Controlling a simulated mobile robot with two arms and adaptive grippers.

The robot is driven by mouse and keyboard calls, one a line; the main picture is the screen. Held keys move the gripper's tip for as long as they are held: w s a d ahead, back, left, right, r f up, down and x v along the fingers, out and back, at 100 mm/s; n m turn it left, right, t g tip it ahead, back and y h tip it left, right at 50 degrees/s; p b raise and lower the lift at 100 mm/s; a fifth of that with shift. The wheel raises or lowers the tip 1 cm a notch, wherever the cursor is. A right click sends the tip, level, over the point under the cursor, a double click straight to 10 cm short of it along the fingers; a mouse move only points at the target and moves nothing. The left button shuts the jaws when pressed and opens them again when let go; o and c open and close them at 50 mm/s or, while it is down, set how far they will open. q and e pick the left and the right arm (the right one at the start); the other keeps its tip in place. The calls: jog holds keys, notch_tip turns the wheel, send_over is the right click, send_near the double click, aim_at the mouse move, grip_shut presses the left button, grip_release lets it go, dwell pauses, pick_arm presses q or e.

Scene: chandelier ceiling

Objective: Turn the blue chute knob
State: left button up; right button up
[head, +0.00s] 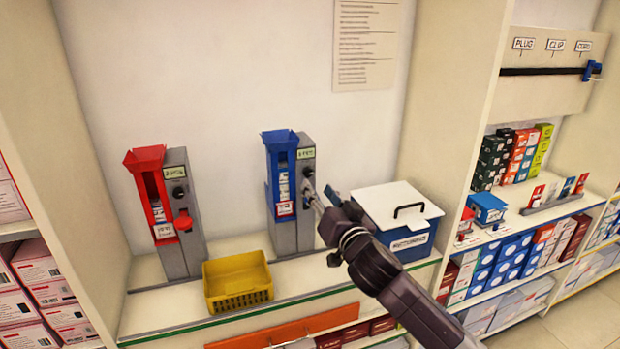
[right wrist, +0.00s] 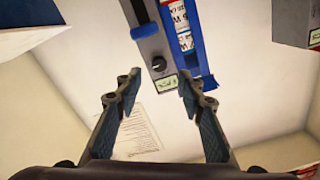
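The blue chute (head: 281,170) is fixed to a grey dispenser post (head: 292,238) on the shelf. A round black part (head: 308,172) shows on the post's face under a price label, and also in the right wrist view (right wrist: 158,63). The blue knob is not clear in the head view, where my gripper covers the face below. My left gripper is not in view.
A red chute dispenser (head: 183,260) with a red knob (head: 183,221) stands to the left. A yellow basket (head: 237,282) sits in front between the dispensers. A blue box with a white lid (head: 385,196) stands close right of my gripper. A shelf side panel rises farther right.

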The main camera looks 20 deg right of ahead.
aim_at(308, 176)
jog(key=shift+w+a+f+p, duration=0.1)
jog(key=shift+w+p, duration=0.25)
jog(key=shift+w, duration=1.55)
jog(key=shift+w+a+p, duration=0.1)
jog(key=shift+w+p, duration=0.2)
jog(key=shift+w, duration=1.55)
jog(key=shift+d, duration=0.1)
grip_shut()
